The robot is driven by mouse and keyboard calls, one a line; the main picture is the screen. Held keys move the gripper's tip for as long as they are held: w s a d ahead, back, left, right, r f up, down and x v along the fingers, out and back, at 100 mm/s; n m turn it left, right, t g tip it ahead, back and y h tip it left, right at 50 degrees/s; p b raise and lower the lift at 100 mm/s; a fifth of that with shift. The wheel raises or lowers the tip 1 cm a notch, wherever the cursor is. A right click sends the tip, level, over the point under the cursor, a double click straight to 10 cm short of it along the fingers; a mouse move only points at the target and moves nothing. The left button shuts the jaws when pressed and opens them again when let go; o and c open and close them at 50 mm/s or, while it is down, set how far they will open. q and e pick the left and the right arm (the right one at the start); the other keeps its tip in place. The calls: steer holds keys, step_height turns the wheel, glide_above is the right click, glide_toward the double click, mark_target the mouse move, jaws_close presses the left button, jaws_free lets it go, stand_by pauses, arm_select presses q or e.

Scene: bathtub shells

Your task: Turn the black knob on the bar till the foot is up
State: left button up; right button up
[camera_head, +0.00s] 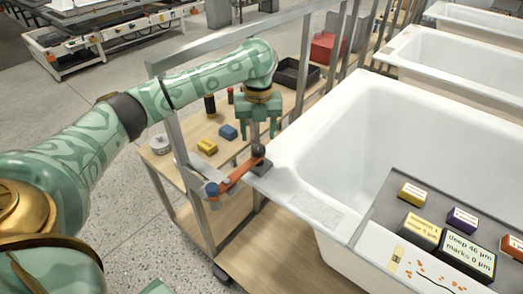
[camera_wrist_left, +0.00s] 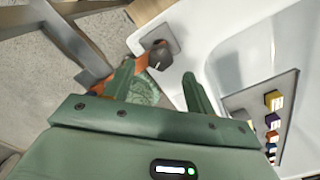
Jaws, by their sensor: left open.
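An orange bar (camera_head: 236,176) reaches from a bracket at the metal frame to the corner of the white tub. A black knob (camera_head: 258,151) stands at its tub end, above a dark square foot (camera_head: 261,168) by the tub's rim. I cannot tell whether the foot touches the rim. In the left wrist view the knob (camera_wrist_left: 159,56) lies just beyond the fingertips, between their lines. My left gripper (camera_head: 257,133) is open, fingers pointing down, above the knob and apart from it. My right gripper is not in view.
A blue knob (camera_head: 212,189) sits at the bar's other end. The white tub (camera_head: 310,150) fills the right, with a grey board (camera_head: 375,215) of small boxes over it. The wooden shelf (camera_head: 185,167) holds a yellow block (camera_head: 207,147) and a blue block (camera_head: 228,132). Metal uprights stand close by.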

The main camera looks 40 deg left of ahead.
mark_target(258, 147)
arm_select(q)
step_height(258, 147, down, 5)
steer(key=shift+r+b, duration=0.1)
steer(key=shift+b, duration=0.9)
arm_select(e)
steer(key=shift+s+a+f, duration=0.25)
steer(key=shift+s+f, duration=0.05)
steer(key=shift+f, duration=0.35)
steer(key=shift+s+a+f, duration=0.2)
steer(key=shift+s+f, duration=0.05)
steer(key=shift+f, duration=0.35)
